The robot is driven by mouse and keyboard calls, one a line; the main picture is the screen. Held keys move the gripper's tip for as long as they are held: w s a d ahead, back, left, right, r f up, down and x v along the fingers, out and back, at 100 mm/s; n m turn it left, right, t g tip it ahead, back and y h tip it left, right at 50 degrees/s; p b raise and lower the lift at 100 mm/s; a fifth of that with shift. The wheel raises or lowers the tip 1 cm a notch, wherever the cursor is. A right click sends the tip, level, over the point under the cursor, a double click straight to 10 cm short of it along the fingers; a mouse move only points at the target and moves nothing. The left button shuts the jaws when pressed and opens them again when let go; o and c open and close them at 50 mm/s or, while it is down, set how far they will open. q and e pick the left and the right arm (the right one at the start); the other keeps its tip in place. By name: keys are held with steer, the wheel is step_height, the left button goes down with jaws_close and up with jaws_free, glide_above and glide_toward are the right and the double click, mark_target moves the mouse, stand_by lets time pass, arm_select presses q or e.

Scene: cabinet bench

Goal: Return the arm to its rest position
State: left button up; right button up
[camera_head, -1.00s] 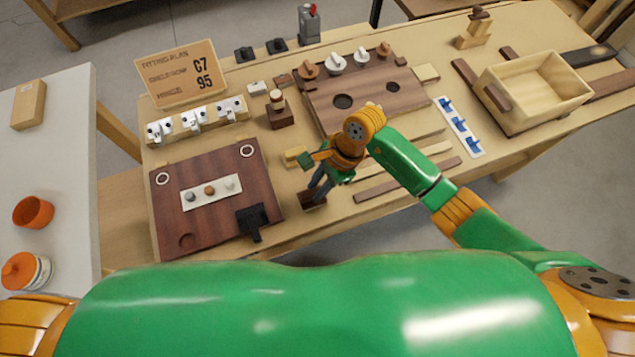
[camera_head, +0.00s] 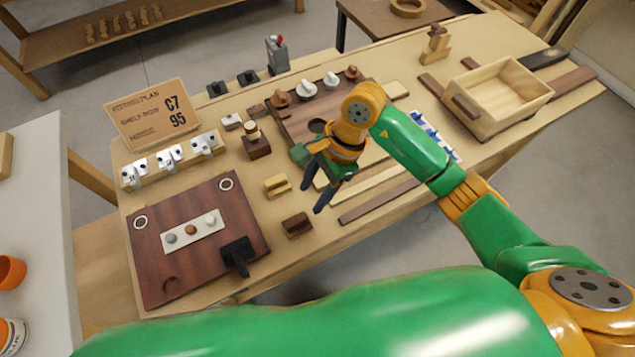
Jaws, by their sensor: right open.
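My right gripper (camera_head: 322,200) is open and empty, its dark fingers pointing down above the front middle of the bench. The right arm comes in from the lower right. A small dark brown block (camera_head: 296,225) lies on the bench just left of the fingertips, apart from them. A yellowish block (camera_head: 277,186) is a little farther back. My left gripper is not in view.
A dark red-brown panel (camera_head: 186,265) with a black handle lies front left. A brown board with knobs (camera_head: 285,126) is partly hidden behind my arm. A wooden bin (camera_head: 491,126) stands right. A sign (camera_head: 152,114) stands back left. An orange cup (camera_head: 11,271) sits on the white table.

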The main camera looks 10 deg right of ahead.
steer(key=v, duration=0.3)
steer(key=shift+r, duration=0.25)
